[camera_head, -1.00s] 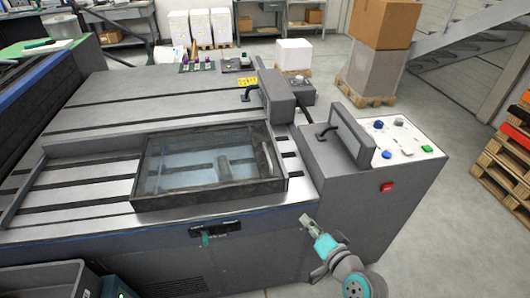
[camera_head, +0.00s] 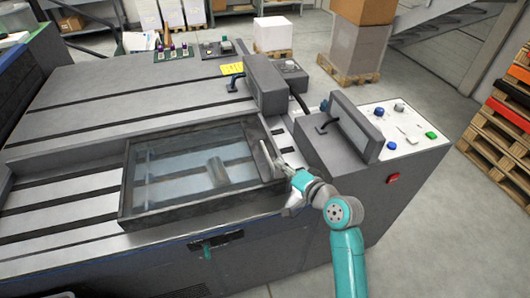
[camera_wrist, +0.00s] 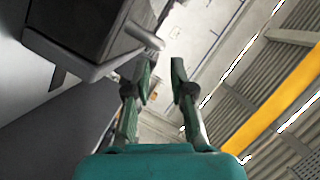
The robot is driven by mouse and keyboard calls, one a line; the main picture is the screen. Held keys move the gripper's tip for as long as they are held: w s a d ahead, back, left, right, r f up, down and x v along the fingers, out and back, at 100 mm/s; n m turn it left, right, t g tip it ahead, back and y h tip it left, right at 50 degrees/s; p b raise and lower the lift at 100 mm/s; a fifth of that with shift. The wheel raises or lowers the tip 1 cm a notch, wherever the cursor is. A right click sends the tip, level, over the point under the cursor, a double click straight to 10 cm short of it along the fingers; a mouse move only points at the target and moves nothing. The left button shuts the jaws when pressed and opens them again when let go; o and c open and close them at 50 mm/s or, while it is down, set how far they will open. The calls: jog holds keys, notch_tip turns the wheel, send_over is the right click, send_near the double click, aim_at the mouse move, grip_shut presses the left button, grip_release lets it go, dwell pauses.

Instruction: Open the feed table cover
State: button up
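The feed table cover (camera_head: 135,190) is a dark-framed clear panel lying flat and shut over the slotted feed table (camera_head: 45,222). A rounded item shows through it. My gripper (camera_head: 277,166) is at the cover's right edge, in front of the control console. In the wrist view my gripper (camera_wrist: 158,78) has its two fingers apart, with nothing between them. A grey bar-like handle (camera_wrist: 75,58) on a dark boxy part lies just left of the fingers; its rounded end (camera_wrist: 148,38) is near the left fingertip. I cannot tell whether they touch.
The console (camera_head: 405,125) with coloured buttons and an upright grey panel (camera_head: 352,128) stands to the right of the cover. A grey housing (camera_head: 265,85) sits behind the cover. Pallets (camera_head: 500,155) stand at the far right, with open floor before them.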

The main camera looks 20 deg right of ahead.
aim_at(267, 153)
jog(key=x, duration=0.8)
jog(key=shift+w+a, duration=0.15)
jog(key=shift+w, duration=0.15)
grip_shut()
